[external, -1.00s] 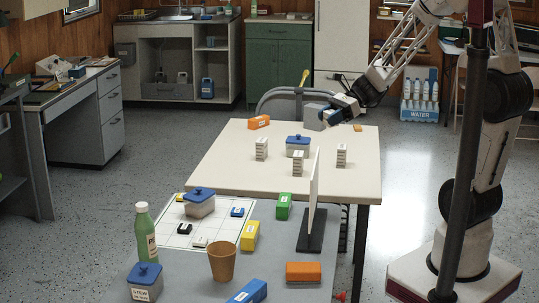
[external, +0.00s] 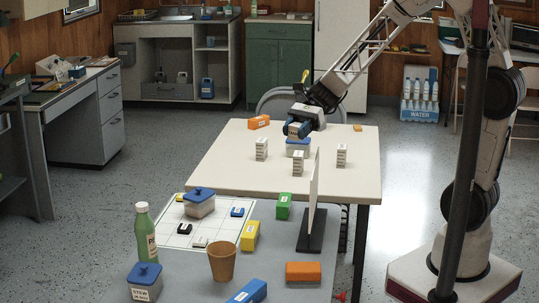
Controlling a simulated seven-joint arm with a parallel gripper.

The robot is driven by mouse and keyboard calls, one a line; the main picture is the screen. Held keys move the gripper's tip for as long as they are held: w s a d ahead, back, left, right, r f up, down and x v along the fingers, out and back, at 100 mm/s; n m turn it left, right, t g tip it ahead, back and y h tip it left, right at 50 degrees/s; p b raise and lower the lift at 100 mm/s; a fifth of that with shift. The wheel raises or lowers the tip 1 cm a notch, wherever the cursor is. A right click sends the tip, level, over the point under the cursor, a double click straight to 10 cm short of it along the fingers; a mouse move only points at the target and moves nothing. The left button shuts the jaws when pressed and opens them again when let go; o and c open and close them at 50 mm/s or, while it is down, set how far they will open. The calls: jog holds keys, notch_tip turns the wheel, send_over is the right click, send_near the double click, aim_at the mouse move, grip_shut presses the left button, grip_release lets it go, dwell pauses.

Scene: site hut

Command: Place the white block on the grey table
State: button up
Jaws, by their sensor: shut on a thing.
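Three upright white blocks with dark markings stand on the cream table: one at left (external: 261,149), one at front middle (external: 298,163) and one at right (external: 341,155). The grey table (external: 185,275) is nearer the camera, with a small white block (external: 200,243) lying on its white mat. My gripper (external: 298,133) points down over the blue-lidded container (external: 298,151), behind the middle block. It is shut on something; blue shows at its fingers. I cannot make out what it holds or whether it touches the lid.
A white upright panel (external: 313,195) on a dark foot stands on the grey table. Around it are a green block (external: 284,206), yellow block (external: 250,235), orange block (external: 303,271), brown cup (external: 222,262) and green bottle (external: 146,235). The cream table's front left is clear.

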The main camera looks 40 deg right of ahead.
jog(key=s+a+n+g+h, duration=0.25)
jog(key=s+a, duration=0.25)
jog(key=a, duration=0.3)
jog(key=s+a+n+g+h, duration=0.1)
jog(key=s+a+n+g, duration=0.25)
jog(key=a, duration=0.35)
jog(key=m+t, duration=0.1)
send_over(272, 252)
notch_tip(272, 252, down, 17)
jog(key=shift+w+f, duration=0.1)
jog(key=shift+f, duration=0.6)
jog(key=shift+f, duration=3.1)
jog(key=shift+d+f, duration=0.1)
jog(key=shift+f, duration=1.8)
jog(key=shift+f, duration=0.15)
